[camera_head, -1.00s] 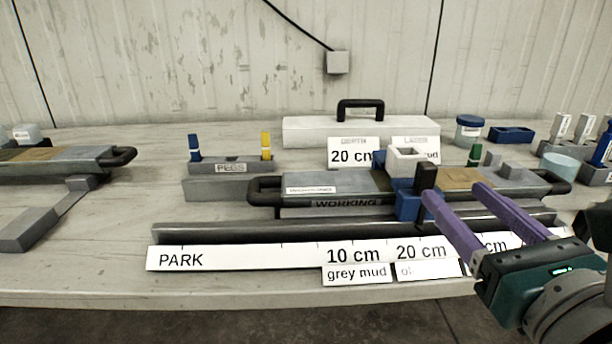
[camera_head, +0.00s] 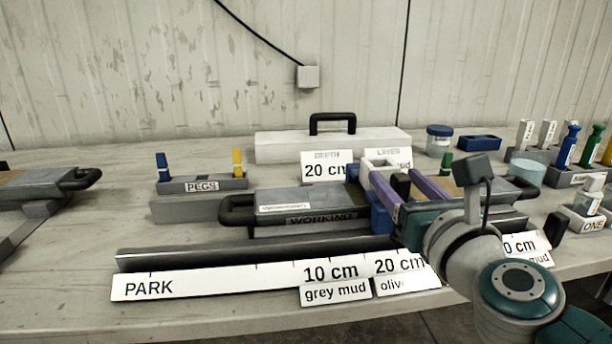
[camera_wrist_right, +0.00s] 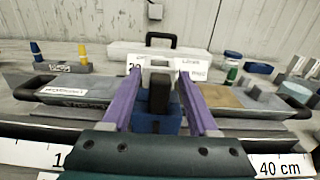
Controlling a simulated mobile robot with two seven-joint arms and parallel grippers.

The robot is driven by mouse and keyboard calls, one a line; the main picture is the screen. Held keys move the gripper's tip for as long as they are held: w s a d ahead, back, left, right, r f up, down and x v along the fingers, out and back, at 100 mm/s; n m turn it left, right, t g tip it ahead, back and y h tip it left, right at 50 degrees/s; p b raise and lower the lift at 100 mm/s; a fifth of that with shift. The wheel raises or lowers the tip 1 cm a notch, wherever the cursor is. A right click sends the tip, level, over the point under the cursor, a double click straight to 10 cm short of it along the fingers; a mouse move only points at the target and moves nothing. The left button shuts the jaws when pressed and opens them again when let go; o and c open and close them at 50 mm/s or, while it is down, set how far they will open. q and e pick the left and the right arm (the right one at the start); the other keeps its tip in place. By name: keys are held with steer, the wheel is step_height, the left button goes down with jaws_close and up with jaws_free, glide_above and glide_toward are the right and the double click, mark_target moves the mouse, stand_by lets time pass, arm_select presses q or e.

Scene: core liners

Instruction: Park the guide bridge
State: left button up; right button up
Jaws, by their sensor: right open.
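The guide bridge straddles the tray labelled WORKING (camera_head: 320,222). It has a blue body (camera_head: 381,218), a pale square top and a black upright knob (camera_head: 401,187), and it stands above the 20 cm mark of the white scale (camera_head: 215,282). PARK is printed at the scale's left end. My right gripper (camera_head: 392,173) is open, its purple fingers reaching over the bridge. In the right wrist view the fingers lie on either side of the black knob (camera_wrist_right: 160,92), with a gap each side. The blue body (camera_wrist_right: 157,123) shows below. My left gripper is out of view.
A dark rail (camera_head: 200,257) runs behind the scale and looks clear toward PARK. A peg holder (camera_head: 202,185) with blue and yellow pegs stands behind. A white case (camera_head: 280,146) is at the back; bottles and jars stand right. Another handled tray (camera_head: 40,185) is at left.

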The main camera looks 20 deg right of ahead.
jaws_close()
stand_by(0.4)
stand_by(1.0)
